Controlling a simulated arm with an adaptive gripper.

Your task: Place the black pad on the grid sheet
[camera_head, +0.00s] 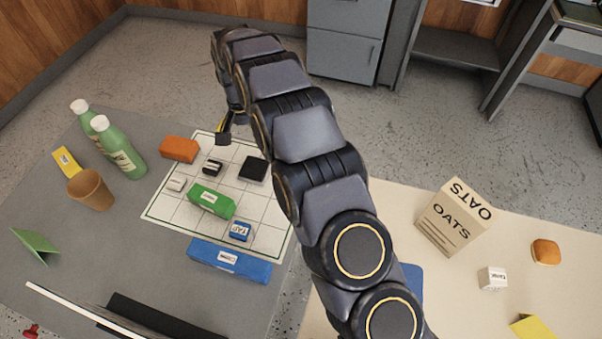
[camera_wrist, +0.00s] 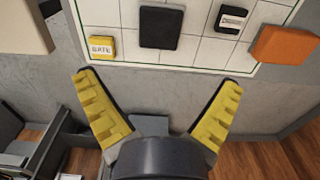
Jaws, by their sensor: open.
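The black pad (camera_head: 254,168) lies flat on the grid sheet (camera_head: 160,210), in a cell near its far edge. In the wrist view the pad (camera_wrist: 160,27) is at upper middle on the sheet (camera_wrist: 198,49), with nothing gripping it. My gripper (camera_wrist: 160,82) is open and empty, its two yellow fingers spread apart short of the sheet's far edge. In the head view only a dark fingertip of my gripper (camera_head: 224,136) shows, near the sheet's far edge. My arm hides the sheet's right part there.
On the sheet are a green block (camera_head: 211,200), blue block (camera_head: 240,231), white block (camera_head: 177,184), black labelled block (camera_head: 212,167) and yellow block (camera_wrist: 101,47). An orange block (camera_head: 179,149) stands by the corner. Bottles (camera_head: 118,148), cup (camera_head: 90,190) left; oats box (camera_head: 452,220) right.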

